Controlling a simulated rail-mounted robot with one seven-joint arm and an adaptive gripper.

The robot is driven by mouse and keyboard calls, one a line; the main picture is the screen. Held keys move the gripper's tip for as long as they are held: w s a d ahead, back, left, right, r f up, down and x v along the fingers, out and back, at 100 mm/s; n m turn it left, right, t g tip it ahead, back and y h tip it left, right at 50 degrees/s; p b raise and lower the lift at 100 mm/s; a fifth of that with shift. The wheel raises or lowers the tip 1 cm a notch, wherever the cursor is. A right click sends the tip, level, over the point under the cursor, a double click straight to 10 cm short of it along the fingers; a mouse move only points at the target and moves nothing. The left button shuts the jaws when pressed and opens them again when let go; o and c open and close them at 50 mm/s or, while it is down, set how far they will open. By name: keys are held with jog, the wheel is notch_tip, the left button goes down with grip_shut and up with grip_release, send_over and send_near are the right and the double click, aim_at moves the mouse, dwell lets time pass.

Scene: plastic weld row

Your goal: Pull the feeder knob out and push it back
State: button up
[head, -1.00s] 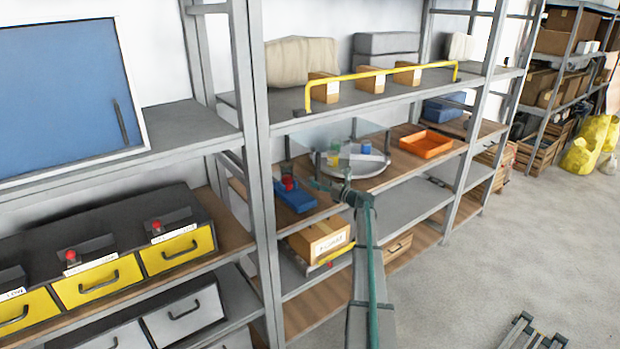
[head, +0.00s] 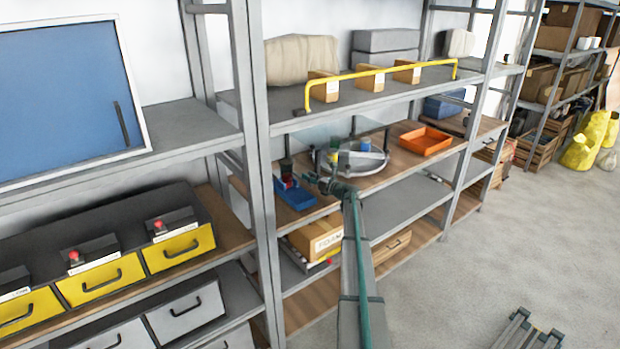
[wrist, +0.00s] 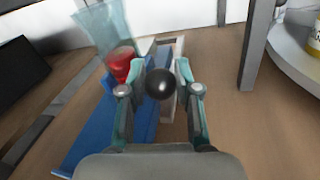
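The feeder (head: 295,194) is a blue unit on the middle wooden shelf, with a red part (wrist: 121,64) and a clear hopper (wrist: 102,32) above it. In the wrist view its blue base (wrist: 88,150) lies left of centre. The round black feeder knob (wrist: 160,84) sits between the two fingers of my gripper (wrist: 160,75). In the head view my gripper (head: 318,181) is just right of the feeder, and the knob is too small to tell there.
A round turntable (head: 378,167) with small containers stands right of the feeder, with a grey post (wrist: 257,45) between in the wrist view. An orange tray (head: 426,142) lies further right. A cardboard box (head: 318,239) sits on the shelf below.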

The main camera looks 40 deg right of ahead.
grip_shut()
jog(key=s+b, duration=0.2)
jog(key=s, duration=0.6)
jog(key=shift+a, duration=0.1)
jog(key=o, duration=0.7)
grip_release()
jog(key=shift+s, duration=0.1)
